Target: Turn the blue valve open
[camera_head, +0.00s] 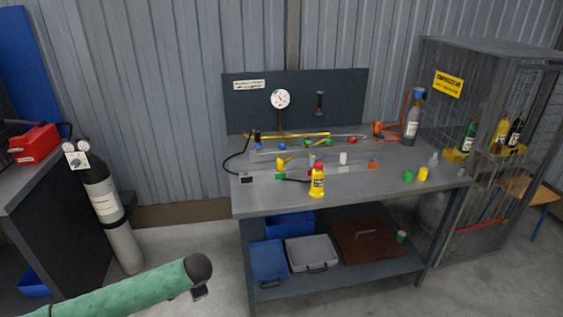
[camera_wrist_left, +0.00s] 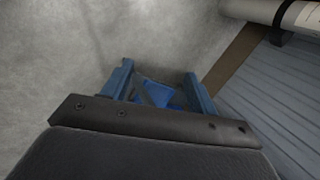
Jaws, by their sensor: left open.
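The workbench (camera_head: 350,188) carries a row of pipes with small coloured handles.
A grey gas cylinder (camera_head: 110,215) stands on the left by a red box (camera_head: 34,144). A wire cage (camera_head: 490,135) stands on the right. The floor before the bench is clear.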

